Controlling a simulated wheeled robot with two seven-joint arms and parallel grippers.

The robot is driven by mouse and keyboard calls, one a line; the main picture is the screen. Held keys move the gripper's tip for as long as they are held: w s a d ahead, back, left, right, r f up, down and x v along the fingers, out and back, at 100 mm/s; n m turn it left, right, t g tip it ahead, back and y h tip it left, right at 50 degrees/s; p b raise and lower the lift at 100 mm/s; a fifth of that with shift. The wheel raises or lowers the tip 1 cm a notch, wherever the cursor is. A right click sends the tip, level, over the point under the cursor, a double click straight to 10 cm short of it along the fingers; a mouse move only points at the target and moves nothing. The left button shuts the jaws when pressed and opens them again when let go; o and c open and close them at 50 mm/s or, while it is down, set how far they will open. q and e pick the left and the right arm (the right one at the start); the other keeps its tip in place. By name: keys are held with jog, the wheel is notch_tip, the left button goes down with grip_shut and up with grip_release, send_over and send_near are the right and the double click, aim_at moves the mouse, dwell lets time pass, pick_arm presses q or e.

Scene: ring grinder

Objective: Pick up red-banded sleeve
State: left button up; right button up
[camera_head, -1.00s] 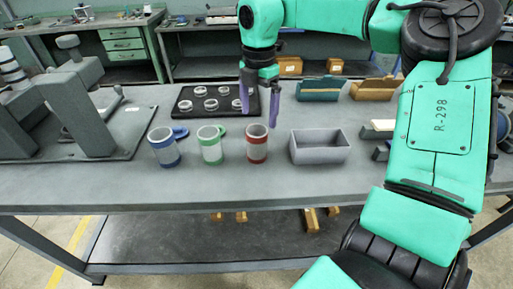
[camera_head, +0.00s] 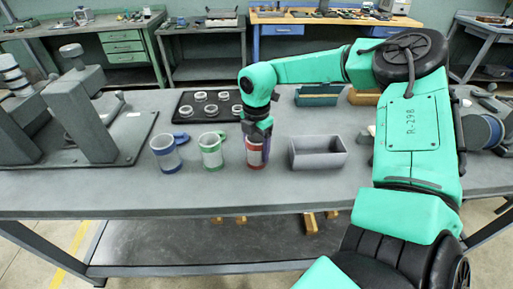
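The red-banded sleeve (camera_head: 255,158) stands upright on the grey workbench, just left of the grey open bin. My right gripper (camera_head: 256,148) points down over it, with its purple fingers at the sleeve's two sides. The gripper hides the sleeve's top. I cannot tell whether the fingers press on the sleeve or only stand around it. The sleeve's base is still at bench level. The blue-banded sleeve (camera_head: 166,155) and the green-banded sleeve (camera_head: 211,153) stand in a row to its left. My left gripper is not in view.
The grey bin (camera_head: 318,153) stands close to the right of the red sleeve. A black tray (camera_head: 183,112) with several rings lies behind the sleeves. A grey fixture (camera_head: 88,115) fills the left. A teal bin (camera_head: 318,98) stands behind. The bench front is clear.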

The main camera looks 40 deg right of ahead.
notch_tip(320, 180, up, 20)
jog(key=b, duration=0.1)
